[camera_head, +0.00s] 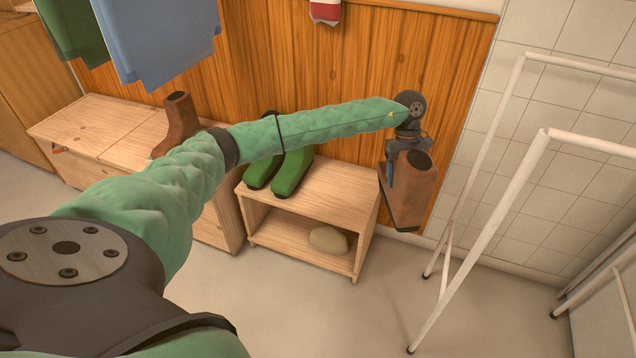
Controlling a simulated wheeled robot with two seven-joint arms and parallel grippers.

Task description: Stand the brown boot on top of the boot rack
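My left arm reaches across the picture, and its gripper (391,172) is at the upper end of a brown boot (411,192). The gripper seems shut on the boot's shaft; the fingertips are partly hidden. The boot hangs in the air to the right of the rack, shaft opening up, apart from the rack top. The boot rack (340,192) is a low pale wooden unit with an open shelf. A pair of green boots (292,172) stands on its top at the left; the top's right part is bare. My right gripper is out of view.
Another brown boot (180,122) stands on a wooden chest (84,122) at the left, partly behind my arm. A tan rounded object (328,239) lies on the rack's lower shelf. A white tube frame (492,190) stands at the right. Cloths (160,40) hang above.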

